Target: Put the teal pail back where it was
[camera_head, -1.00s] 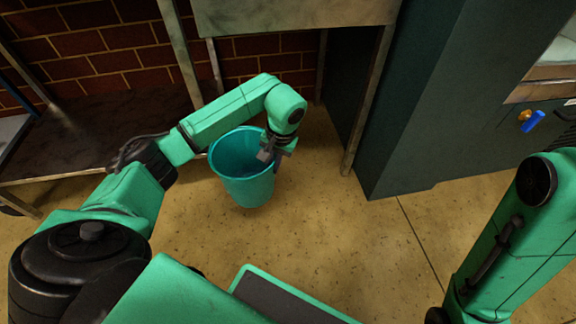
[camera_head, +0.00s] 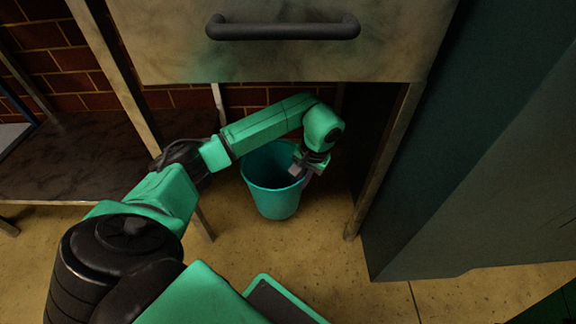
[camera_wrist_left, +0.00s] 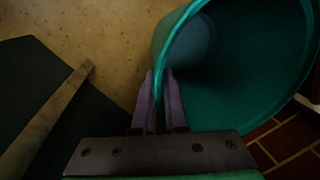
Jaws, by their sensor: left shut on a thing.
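The teal pail (camera_head: 276,203) is upright and empty in the head view, low over or on the tan floor; I cannot tell whether its base touches. My left gripper (camera_head: 304,166) is shut on the right side of its rim. In the left wrist view the two fingers (camera_wrist_left: 158,98) pinch the pail's wall, with the pail's open inside (camera_wrist_left: 250,65) to the right. My right gripper is not in view.
A drawer unit with a dark handle (camera_head: 282,27) overhangs the pail on legs (camera_head: 385,160). A dark green cabinet (camera_head: 420,190) stands at right. A low dark shelf (camera_head: 70,160) is at left. The floor in front (camera_head: 330,265) is clear.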

